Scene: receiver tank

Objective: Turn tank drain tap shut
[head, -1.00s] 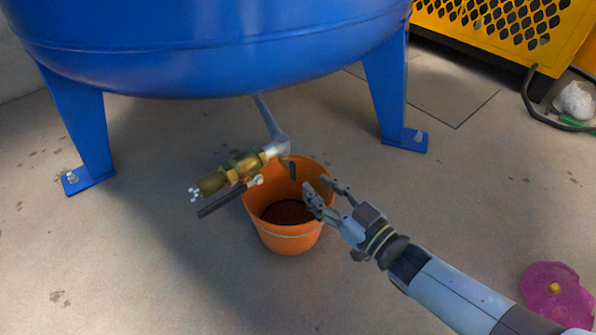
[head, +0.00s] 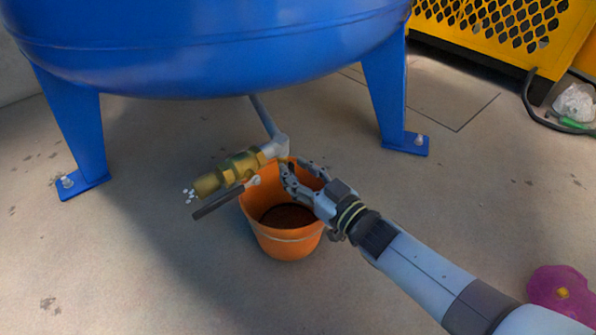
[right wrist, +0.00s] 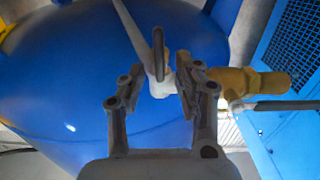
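The brass drain tap (head: 230,172) sticks out below the tank on a grey pipe. Its dark lever (head: 226,197) lies alongside the tap body, roughly in line with it. Small white drops show at the tap's mouth. My right gripper (head: 287,177) is beside the pipe elbow (head: 277,147), above the bucket. In the right wrist view, its fingers (right wrist: 158,88) are apart, with the pale elbow and a dark upright piece (right wrist: 158,50) seen between them. The tap (right wrist: 255,82) and lever (right wrist: 285,105) are to the right, outside the fingers. My left gripper is not in view.
The blue tank (head: 210,45) stands overhead on legs (head: 390,100). An orange bucket (head: 288,243) stands on the floor under the gripper. A yellow grated unit (head: 500,30) and a dark hose are at the upper right. A pink thing (head: 560,290) lies lower right. Floor at left is clear.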

